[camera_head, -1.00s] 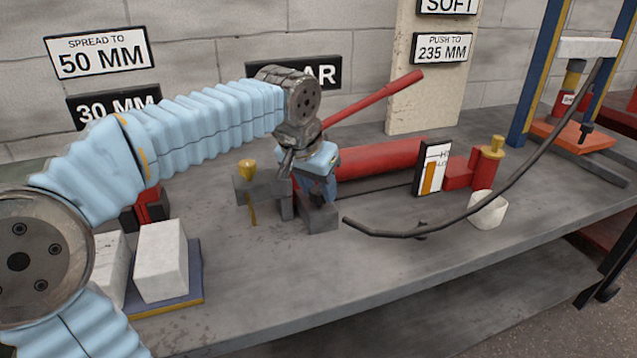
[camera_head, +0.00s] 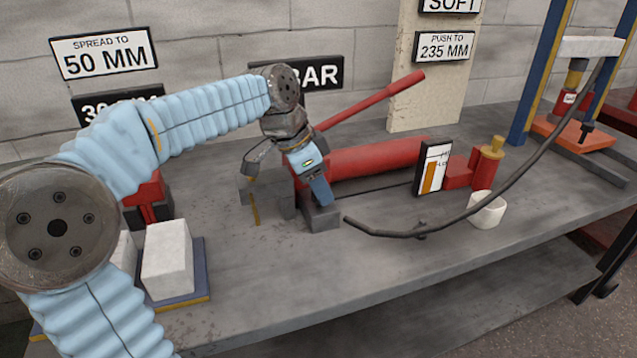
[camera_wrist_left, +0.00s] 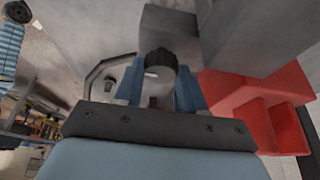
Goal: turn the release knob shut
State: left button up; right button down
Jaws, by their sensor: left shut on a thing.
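The red hand pump (camera_head: 385,155) lies on the bench with its lever (camera_head: 370,100) slanting up to the right. My left gripper (camera_head: 322,192) points down at the grey block (camera_head: 322,215) at the pump's left end. In the left wrist view, a dark round knob (camera_wrist_left: 160,60) sits between the blue fingers of my left gripper (camera_wrist_left: 160,78), which are shut on it. The knob is hidden by the gripper in the head view. How far it is turned cannot be told. My right gripper is not in view.
A gauge (camera_head: 434,167) with an orange bar stands in front of the pump. A dark hose (camera_head: 440,222) curves over the bench near a white cup (camera_head: 487,211). White blocks (camera_head: 167,262) stand on a blue mat at the left. The front middle of the bench is clear.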

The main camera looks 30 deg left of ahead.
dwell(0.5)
pick_arm(q)
jog(key=o, duration=1.1)
jog(key=shift+c, duration=0.2)
jog(key=p+v, duration=0.1)
jog(key=v, duration=1.3)
jog(key=shift+p, duration=0.4)
jog(key=shift+w, duration=0.2)
